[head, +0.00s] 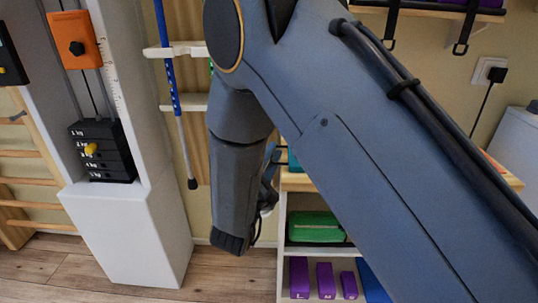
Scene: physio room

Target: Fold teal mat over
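A small teal patch (293,159), likely part of the teal mat, shows at the wooden top of the low shelf unit. My arm covers most of that top, so the mat's shape and any fold are hidden. My arm crosses the middle and right of the head view. A part that looks like my gripper (268,186) shows edge-on behind the arm's lower link, just left of the shelf unit. Its fingertips are not clear, so I cannot tell whether it is open or shut, or touching the mat.
The shelf unit (283,235) holds a green case (315,227) and purple blocks (299,277). A white weight column (130,235) with black weights (103,150) stands left. A blue pole (167,60) hangs in a wall rack. Wooden floor (50,275) is clear at lower left.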

